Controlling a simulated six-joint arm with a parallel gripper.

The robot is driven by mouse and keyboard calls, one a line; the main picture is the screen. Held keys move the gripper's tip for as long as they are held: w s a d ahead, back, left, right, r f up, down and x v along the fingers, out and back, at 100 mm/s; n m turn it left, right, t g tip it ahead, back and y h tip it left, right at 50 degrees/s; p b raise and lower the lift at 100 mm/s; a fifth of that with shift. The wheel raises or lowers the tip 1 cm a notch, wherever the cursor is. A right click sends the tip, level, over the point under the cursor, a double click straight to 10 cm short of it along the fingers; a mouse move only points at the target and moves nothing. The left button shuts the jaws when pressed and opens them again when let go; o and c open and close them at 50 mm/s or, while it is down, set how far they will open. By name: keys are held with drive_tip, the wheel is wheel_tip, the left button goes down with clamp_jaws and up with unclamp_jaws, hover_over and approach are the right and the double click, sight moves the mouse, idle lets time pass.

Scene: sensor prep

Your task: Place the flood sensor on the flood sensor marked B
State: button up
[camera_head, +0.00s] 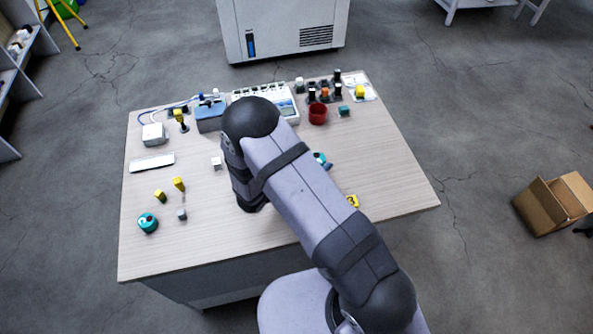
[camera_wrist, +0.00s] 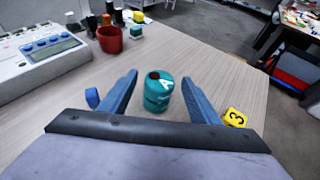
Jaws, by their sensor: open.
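A teal round flood sensor marked A (camera_wrist: 157,96) stands upright on the table between the two blue fingers of my gripper (camera_wrist: 158,77). My gripper is open, with a gap on both sides of the sensor. A second teal round sensor (camera_head: 147,223) stands at the table's front left, with a white mark on top too small to read. It is outside the wrist view.
A yellow block marked 3 (camera_wrist: 235,117) lies right of my gripper. A red cup (camera_head: 318,113) and several small bottles stand at the back right.

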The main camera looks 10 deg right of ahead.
drive_tip(key=b+v, duration=0.3)
drive_tip(key=v, duration=0.6)
drive_tip(key=s+d+r+m+g+y, duration=0.3)
drive_tip(key=s+d+m+g, duration=0.45)
drive_tip(key=s+m, duration=0.45)
drive_tip(key=s+a+r+m+y, duration=0.2)
drive_tip(key=s+a+m+y, duration=0.3)
drive_tip(key=m+y, duration=0.3)
drive_tip(key=m, duration=0.4)
drive_tip(key=shift+r+m, duration=0.15)
drive_tip(key=shift+m, duration=0.25)
